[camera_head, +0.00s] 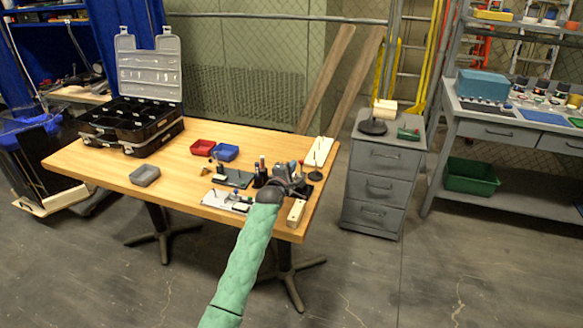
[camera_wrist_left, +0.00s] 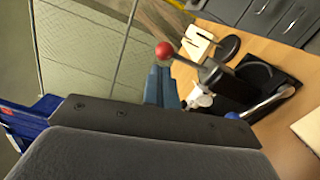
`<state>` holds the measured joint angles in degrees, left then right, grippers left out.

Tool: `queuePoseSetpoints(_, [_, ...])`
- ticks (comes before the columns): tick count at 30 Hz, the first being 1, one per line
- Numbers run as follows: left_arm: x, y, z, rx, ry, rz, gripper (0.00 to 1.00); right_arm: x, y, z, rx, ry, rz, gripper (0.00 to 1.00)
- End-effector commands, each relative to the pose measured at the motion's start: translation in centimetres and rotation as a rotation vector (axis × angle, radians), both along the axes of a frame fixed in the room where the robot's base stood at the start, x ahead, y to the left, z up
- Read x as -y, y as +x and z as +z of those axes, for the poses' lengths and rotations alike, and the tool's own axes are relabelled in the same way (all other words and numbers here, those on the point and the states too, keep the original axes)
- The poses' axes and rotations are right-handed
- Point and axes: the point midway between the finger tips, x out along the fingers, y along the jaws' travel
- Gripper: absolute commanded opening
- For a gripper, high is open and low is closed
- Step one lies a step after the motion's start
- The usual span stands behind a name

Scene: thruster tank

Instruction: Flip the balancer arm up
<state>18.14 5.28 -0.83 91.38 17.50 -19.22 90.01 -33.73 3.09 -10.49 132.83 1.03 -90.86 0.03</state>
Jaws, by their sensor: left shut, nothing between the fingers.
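A small device with a black body (camera_wrist_left: 235,88) and a red ball knob (camera_wrist_left: 165,50) on a thin rod stands on the wooden table. A metal lever (camera_wrist_left: 272,100) also lies across its black base. I cannot tell for sure which part is the balancer arm. My left gripper (camera_head: 293,168) is over the right end of the table, in front of the device and largely hiding it in the head view. Its blue-grey fingers (camera_wrist_left: 160,87) are shut and empty, close to the red knob; contact cannot be told. My right gripper is not in view.
A grey drawer cabinet (camera_head: 382,170) stands to the right.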

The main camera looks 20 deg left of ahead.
Motion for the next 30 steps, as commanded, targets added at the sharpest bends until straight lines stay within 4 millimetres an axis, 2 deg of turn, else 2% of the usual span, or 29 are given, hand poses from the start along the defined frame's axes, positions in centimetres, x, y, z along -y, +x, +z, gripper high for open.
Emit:
queuePoseSetpoints(7, [0.2,0.0,0.1,0.000,0.025,0.000,0.00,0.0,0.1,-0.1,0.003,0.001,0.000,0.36])
queuePoseSetpoints(12, [0.3,0.0,0.1,0.001,0.047,0.000,0.00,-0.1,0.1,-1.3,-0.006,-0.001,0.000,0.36])
queuePoseSetpoints(20, [0.5,0.0,0.2,0.002,0.072,0.000,0.00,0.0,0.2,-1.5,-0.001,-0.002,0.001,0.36])
queuePoseSetpoints(30, [1.0,0.0,0.3,0.004,0.126,0.000,0.00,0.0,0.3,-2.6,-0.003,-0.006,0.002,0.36])
